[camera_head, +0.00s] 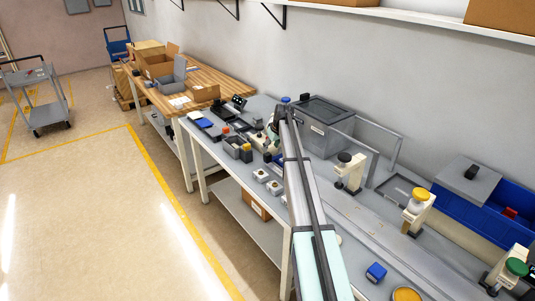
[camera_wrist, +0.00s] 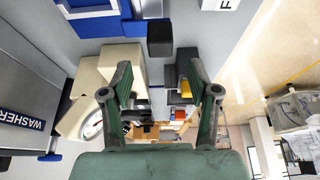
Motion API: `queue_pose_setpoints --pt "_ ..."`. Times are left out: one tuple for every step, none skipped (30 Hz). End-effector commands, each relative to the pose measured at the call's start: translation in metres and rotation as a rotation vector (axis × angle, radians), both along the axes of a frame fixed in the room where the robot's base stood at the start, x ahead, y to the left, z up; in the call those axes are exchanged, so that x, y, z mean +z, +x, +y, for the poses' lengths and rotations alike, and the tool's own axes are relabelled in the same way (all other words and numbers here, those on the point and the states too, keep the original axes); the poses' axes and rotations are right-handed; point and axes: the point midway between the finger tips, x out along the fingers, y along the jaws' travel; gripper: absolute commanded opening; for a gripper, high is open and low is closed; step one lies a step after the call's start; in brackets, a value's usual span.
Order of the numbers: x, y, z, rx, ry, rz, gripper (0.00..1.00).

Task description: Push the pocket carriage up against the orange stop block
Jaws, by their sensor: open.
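My gripper (camera_wrist: 160,85) is open, its two green fingers spread apart with nothing clearly held between them. In the head view, it is mostly hidden behind the end of my arm, above the grey bench. A small orange-red block (camera_wrist: 182,118) shows between the fingers in the wrist view, close to the right finger. An orange-red piece also shows in the head view (camera_head: 226,129), left of my gripper. A black block (camera_wrist: 160,38) stands beyond the fingertips. I cannot tell for sure which piece is the pocket carriage, or whether anything touches the orange block.
A lidded grey bin (camera_head: 325,128), labelled WASHER in the wrist view (camera_wrist: 22,118), stands behind my gripper. Cream fixtures (camera_wrist: 100,78) and a dial (camera_wrist: 92,127) are left of the fingers.

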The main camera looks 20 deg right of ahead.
Motion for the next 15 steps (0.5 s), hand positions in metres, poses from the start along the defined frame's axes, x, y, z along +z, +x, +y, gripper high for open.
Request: queue_pose_setpoints --pt "-0.008 0.005 0.001 0.001 0.001 0.003 0.60" --pt "-0.013 0.007 0.001 0.000 0.000 0.002 0.60" --pt "-0.020 0.010 0.002 0.000 0.000 0.002 0.60" --pt "-0.025 0.012 0.003 0.001 0.001 0.003 0.60" --pt "-0.030 0.014 0.003 0.001 0.001 0.002 0.60" --pt "-0.036 0.016 0.004 0.000 0.001 0.001 0.60" --pt "-0.040 0.017 0.004 0.000 0.001 0.001 0.60" --pt "-0.044 0.019 0.005 0.001 0.001 0.002 0.60" --pt "-0.049 0.021 0.005 0.001 0.001 0.002 0.60" --pt "-0.052 0.022 0.005 0.000 0.001 0.001 0.60" --pt "-0.054 0.023 0.006 0.000 0.001 0.001 0.60" --pt "-0.057 0.025 0.006 0.000 0.001 0.000 0.60" --pt "-0.059 0.025 0.006 0.000 0.001 0.000 0.60" --pt "-0.061 0.026 0.007 0.000 0.001 0.000 0.60" --pt "-0.063 0.026 0.007 0.000 0.001 0.001 0.60"
